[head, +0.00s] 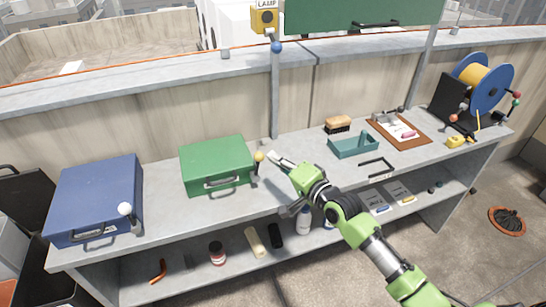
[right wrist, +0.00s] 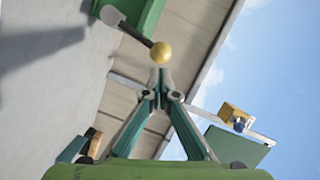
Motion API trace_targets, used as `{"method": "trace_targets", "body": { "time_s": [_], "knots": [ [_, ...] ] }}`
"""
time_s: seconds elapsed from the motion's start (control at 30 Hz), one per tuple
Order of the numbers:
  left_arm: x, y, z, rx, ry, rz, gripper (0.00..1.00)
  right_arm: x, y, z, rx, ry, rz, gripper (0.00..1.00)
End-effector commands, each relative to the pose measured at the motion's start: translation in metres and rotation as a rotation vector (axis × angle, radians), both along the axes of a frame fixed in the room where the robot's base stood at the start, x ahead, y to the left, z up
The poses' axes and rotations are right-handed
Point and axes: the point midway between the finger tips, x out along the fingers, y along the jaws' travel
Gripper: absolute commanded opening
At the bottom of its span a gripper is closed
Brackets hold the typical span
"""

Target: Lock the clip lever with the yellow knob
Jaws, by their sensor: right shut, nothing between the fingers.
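The clip lever's yellow knob (head: 259,156) stands at the right side of the green case (head: 212,165) on the bench. In the right wrist view the yellow knob (right wrist: 161,53) tops a dark rod that runs to a grey round part beside the green case (right wrist: 140,12). My right gripper (head: 274,157) is shut and empty, its tips just right of the knob. In the wrist view its fingertips (right wrist: 160,84) meet just below the knob in the picture; whether they touch it I cannot tell. My left gripper is out of view.
A blue case (head: 97,195) with a white-knobbed lever (head: 125,209) stands at the left. A blue knob (head: 276,47) is on the post behind. A teal tray (head: 353,146), brush (head: 338,124), clipboard (head: 398,130) and cable reel (head: 486,84) stand to the right. The lower shelf holds bottles.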

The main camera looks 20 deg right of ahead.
Motion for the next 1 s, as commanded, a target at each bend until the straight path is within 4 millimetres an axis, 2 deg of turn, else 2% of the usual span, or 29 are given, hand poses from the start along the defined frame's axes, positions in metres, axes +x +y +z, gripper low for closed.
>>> {"method": "trace_targets", "body": {
  "time_s": [0.13, 0.47, 0.57, 0.8, 1.0],
  "knots": [
    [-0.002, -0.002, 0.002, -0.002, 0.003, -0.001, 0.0, 0.003, 0.007, -0.002, 0.0, -0.001, 0.0, 0.0],
    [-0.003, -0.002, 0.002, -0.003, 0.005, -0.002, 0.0, 0.003, 0.007, -0.002, -0.002, -0.001, 0.0, 0.0],
    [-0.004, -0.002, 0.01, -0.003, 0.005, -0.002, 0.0, 0.003, 0.009, 0.002, -0.02, -0.002, 0.0, 0.0],
    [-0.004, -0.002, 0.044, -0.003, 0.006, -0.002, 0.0, 0.002, 0.022, 0.01, -0.146, -0.002, 0.0, 0.0],
    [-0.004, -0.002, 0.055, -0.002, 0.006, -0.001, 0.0, 0.002, 0.029, 0.007, -0.224, -0.006, 0.001, 0.0]
  ]
}}
